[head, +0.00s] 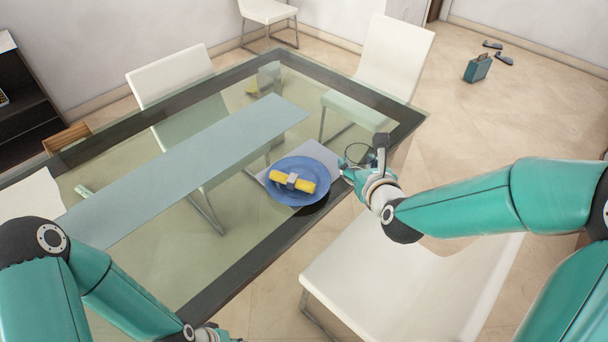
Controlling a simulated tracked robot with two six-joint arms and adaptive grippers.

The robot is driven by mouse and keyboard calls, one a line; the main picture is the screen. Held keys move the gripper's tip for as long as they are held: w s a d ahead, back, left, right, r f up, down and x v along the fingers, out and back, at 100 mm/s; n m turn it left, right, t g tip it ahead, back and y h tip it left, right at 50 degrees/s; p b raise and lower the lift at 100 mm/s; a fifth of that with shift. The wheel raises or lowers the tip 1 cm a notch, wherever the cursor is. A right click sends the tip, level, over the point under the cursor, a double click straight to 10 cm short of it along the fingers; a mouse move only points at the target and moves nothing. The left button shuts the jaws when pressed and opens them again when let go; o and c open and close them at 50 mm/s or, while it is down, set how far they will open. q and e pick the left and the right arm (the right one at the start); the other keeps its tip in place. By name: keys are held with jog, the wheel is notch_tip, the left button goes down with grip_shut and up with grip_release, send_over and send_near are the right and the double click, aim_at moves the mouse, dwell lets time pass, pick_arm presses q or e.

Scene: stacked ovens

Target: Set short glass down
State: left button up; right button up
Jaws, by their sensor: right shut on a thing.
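My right gripper (364,160) is at the right edge of the glass table (225,277), just right of the blue plate. It is shut on the short glass (357,153), which is see-through; its dark round rim shows between the fingers. Whether the glass's base touches the table is hidden by the gripper. The blue plate (283,195) lies on a pale placemat (256,176) and bears a rolled yellow napkin (285,184) in a grey ring. My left gripper (214,334) is at the bottom edge, mostly cut off, so its fingers do not show.
A pale runner (190,165) crosses the table. White chairs stand around it, one (397,55) behind my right gripper and a white seat (400,275) below my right arm. Another place setting (266,82) is at the table's far end.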

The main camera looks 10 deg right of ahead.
jog(key=shift+r, duration=0.1)
jog(key=shift+w+f+b, duration=0.15)
jog(key=shift+f+b, duration=0.05)
jog(key=shift+b, duration=0.2)
jog(key=w+a+f+m+h+b, duration=0.1)
jog(key=w+a+f+b, duration=0.4)
jog(key=a+b, duration=0.6)
jog(key=w+a+f+m+h+b, duration=0.1)
jog(key=w+a+f+b, duration=0.55)
jog(key=b, duration=0.75)
jog(key=f+b, duration=0.1)
jog(key=f, duration=0.3)
jog(key=f+b, duration=0.1)
jog(key=f, duration=0.4)
jog(key=f+b, duration=0.1)
jog(key=f, duration=0.3)
jog(key=shift+s+a+f, duration=0.35)
jog(key=shift+s+a, duration=0.05)
jog(key=shift+f+b, duration=0.45)
jog(key=shift+f, duration=1.95)
jog(key=shift+f, duration=0.1)
